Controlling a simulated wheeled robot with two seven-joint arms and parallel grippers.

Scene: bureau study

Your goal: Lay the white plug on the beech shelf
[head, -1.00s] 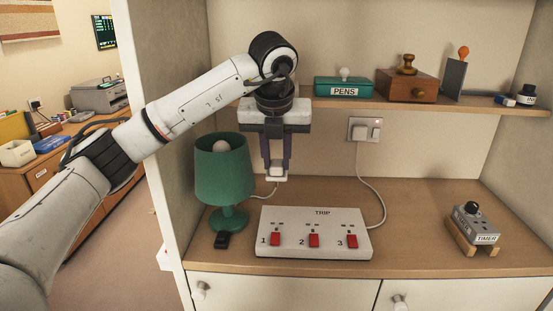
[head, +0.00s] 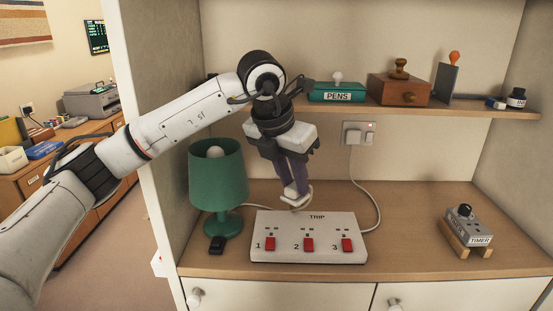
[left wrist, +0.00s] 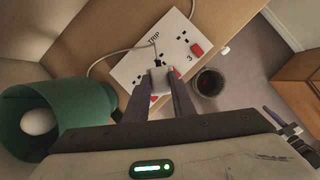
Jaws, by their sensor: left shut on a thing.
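My left gripper (head: 295,192) is shut on the white plug (head: 299,199), holding it tilted just above the back edge of the TRIP socket strip. The plug (left wrist: 158,80) also shows between the fingers in the left wrist view, with a cable running from it. The beech shelf (head: 430,109) is the upper board at the back, higher than the plug. Its left part is partly hidden behind my left arm and gripper. My right gripper is out of view.
The socket strip (head: 310,252) with red switches lies on the lower worktop (head: 410,215). A green lamp (head: 217,172) stands left of it. Free shelf edge shows near the wooden box.

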